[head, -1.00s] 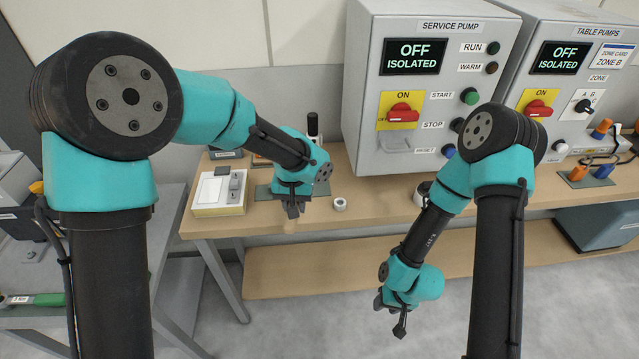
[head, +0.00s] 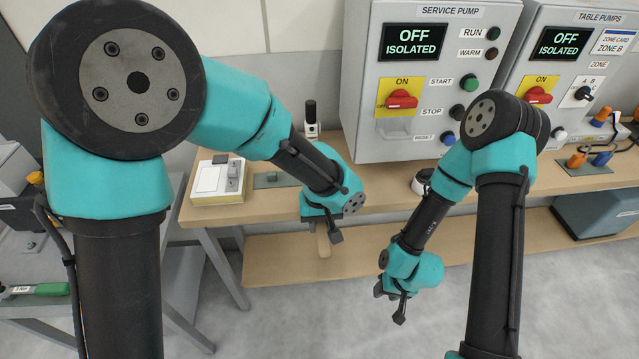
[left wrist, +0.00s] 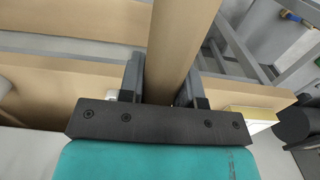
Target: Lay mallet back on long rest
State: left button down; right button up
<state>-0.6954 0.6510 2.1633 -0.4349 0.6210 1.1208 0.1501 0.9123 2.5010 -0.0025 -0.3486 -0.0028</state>
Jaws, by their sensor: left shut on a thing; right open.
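My left gripper (head: 326,230) is over the front edge of the wooden bench, shut on a light wooden piece that I take to be the mallet (head: 323,243). Only a short stretch of it shows below the fingers in the head view. In the left wrist view the wooden mallet (left wrist: 180,40) runs between the two fingers of the left gripper (left wrist: 160,85) and out of the top of the picture, so its full shape is hidden. My right gripper (head: 393,295) is open and empty, low in front of the bench. I cannot pick out the long rest.
The wooden bench (head: 262,208) carries a white-topped box (head: 212,183), a grey plate (head: 275,181), a dark bottle (head: 311,122) and the service pump cabinet (head: 440,70). A lower shelf (head: 290,271) runs beneath. A grey trolley at far left holds a green-handled tool (head: 50,289).

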pick_arm(q)
jog(key=w, duration=0.4)
jog(key=w+f, duration=0.1)
jog(key=w, duration=0.4)
jog(key=w+d, duration=0.1)
jog(key=w, duration=0.4)
jog(key=shift+d+f, duration=0.1)
jog(key=shift+f, duration=0.05)
jog(key=shift+w, duration=0.4)
jog(key=shift+f, duration=1.75)
jog(key=shift+f, duration=0.1)
jog(key=c, duration=1.3)
grip_release()
jog(key=shift+f, duration=0.15)
jog(key=shift+o, duration=1)
